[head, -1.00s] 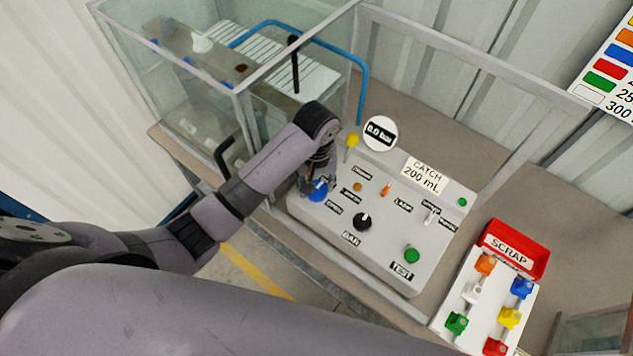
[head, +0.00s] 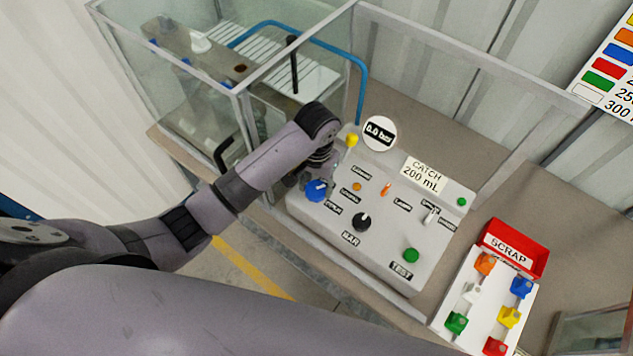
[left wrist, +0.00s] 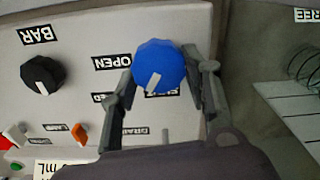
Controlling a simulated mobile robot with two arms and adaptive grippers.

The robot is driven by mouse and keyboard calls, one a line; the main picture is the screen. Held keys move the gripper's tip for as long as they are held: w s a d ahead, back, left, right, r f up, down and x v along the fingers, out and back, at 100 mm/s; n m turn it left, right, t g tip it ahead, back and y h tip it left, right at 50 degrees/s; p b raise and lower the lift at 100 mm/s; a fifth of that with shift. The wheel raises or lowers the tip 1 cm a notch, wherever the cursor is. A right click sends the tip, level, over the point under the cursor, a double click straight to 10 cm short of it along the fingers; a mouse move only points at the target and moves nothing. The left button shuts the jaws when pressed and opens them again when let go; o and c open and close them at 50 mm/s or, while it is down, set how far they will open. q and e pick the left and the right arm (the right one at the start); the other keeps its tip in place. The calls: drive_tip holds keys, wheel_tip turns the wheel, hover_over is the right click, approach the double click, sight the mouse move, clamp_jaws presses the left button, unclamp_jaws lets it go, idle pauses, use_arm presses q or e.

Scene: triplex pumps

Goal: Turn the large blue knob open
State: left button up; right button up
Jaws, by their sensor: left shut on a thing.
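The large blue knob (head: 316,190) sits on the left part of the grey control panel (head: 390,262). It also shows in the left wrist view (left wrist: 160,62), with a white pointer mark angled toward the lower left there. My left gripper (head: 305,181) is at the knob, with one finger on each side in the left wrist view (left wrist: 162,75), shut on it. An OPEN label (left wrist: 111,62) is left of the knob in that view. Another label, beside the pointer, is partly hidden by the knob. My right gripper is not in view.
A black BAR knob (head: 362,222), a green TEST button (head: 411,255), an orange switch (head: 386,188) and a yellow part (head: 351,141) are on the panel. The gauge (head: 379,134) reads 0.0 bar. A red SCRAP tray (head: 516,248) stands right. A glass-walled enclosure (head: 190,95) stands behind left.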

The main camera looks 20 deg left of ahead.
use_arm(q)
drive_tip(key=m, duration=0.6)
drive_tip(key=shift+m, duration=0.3)
drive_tip(key=m, duration=0.5)
drive_tip(key=shift+s+d+r, duration=0.1)
drive_tip(key=shift+s+d, duration=0.05)
drive_tip(key=shift+m, duration=0.3)
drive_tip(key=o, duration=1.2)
drive_tip(key=shift+c, duration=0.2)
